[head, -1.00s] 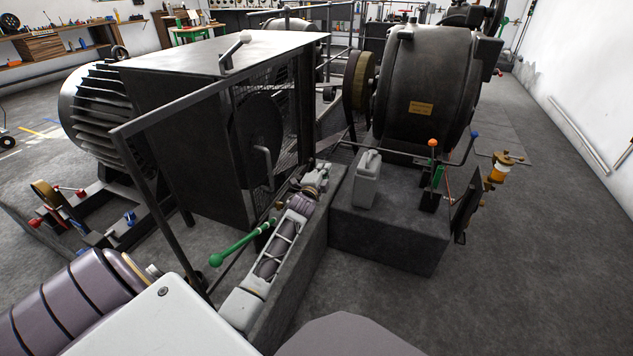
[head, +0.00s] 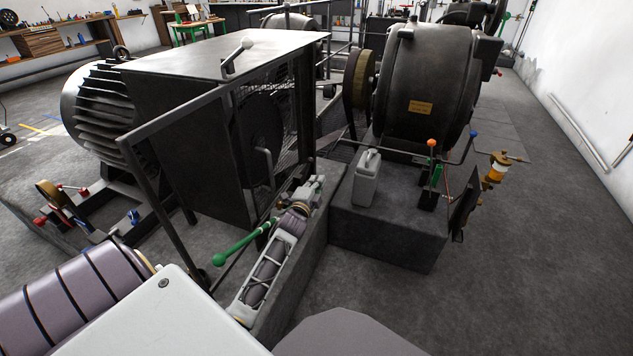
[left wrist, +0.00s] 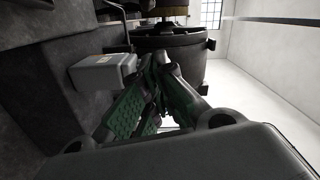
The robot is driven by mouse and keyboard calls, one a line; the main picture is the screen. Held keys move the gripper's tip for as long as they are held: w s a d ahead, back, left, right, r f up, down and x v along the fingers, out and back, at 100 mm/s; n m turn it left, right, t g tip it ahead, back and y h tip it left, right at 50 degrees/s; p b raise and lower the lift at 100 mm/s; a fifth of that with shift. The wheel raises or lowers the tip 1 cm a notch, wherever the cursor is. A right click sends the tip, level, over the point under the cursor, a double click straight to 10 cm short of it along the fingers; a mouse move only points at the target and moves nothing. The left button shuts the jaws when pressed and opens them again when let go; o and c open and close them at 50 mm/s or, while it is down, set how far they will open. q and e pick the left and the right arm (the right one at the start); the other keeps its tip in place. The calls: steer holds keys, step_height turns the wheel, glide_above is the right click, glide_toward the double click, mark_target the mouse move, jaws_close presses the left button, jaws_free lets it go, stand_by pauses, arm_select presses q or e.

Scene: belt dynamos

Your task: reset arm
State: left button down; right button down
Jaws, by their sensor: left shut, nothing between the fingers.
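My left gripper (head: 318,184) is at the end of my left arm, which comes in from the lower left in the head view. It is over the grey plinth, just right of the mesh guard of the big dark cabinet. It is small there. In the left wrist view its green-padded fingers (left wrist: 157,64) are together with nothing held between them. A grey canister (head: 366,180) stands on the dark plinth block to the right of the gripper, apart from it. A grey box-like thing (left wrist: 105,74) shows left of the fingers in the left wrist view. My right gripper is in neither view.
The dark cabinet (head: 190,140) and its metal rail (head: 175,120) stand close left of my arm. A green-handled lever (head: 240,241) shows beside my forearm. A round dark dynamo (head: 425,90) stands behind the canister. Levers with orange and blue knobs (head: 432,143) rise at the right. Floor at right is clear.

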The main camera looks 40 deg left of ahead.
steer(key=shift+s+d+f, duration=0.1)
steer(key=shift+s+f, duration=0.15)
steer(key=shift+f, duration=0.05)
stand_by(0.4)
